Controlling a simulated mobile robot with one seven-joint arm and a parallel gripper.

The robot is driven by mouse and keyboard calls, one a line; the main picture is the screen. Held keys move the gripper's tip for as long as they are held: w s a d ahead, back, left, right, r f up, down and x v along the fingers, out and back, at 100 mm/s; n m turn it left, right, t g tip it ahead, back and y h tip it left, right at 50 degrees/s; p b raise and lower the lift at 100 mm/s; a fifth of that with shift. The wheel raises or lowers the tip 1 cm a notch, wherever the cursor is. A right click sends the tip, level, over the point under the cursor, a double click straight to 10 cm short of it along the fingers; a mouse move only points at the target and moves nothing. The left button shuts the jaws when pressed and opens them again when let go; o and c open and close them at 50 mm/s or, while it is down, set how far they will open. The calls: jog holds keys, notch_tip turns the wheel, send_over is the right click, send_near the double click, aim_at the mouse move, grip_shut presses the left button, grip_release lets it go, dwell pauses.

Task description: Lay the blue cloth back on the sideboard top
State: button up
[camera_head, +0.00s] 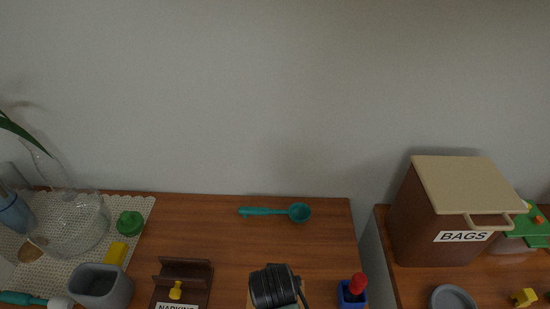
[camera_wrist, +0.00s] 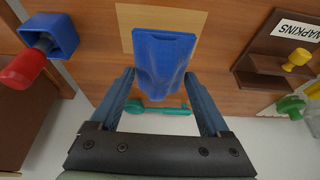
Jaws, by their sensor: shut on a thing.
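The blue cloth (camera_wrist: 163,60) shows in the wrist view as a folded, hanging piece between my fingertips. My gripper (camera_wrist: 160,75) is shut on it. In the head view my dark gripper (camera_head: 272,287) is at the bottom centre, over the sideboard top (camera_head: 200,225), and hides most of what is beneath it. The cloth appears in front of a tan square (camera_wrist: 195,20) on the wood in the wrist view; I cannot tell whether it touches it.
A teal spoon (camera_head: 275,211) lies behind my gripper. A brown napkin holder (camera_head: 183,270) stands left and a blue box with a red-topped item (camera_head: 352,290) right. A glass vase (camera_head: 75,225) and grey cup (camera_head: 101,286) are farther left. A bags box (camera_head: 445,210) stands on the right-hand unit.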

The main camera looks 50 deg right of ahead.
notch_tip(320, 180, down, 10)
jog(key=shift+r, duration=0.25)
jog(key=o, duration=1.2)
jog(key=shift+r, duration=0.1)
jog(key=v, duration=1.2)
jog(key=shift+s+p, duration=0.1)
jog(key=shift+p, duration=0.3)
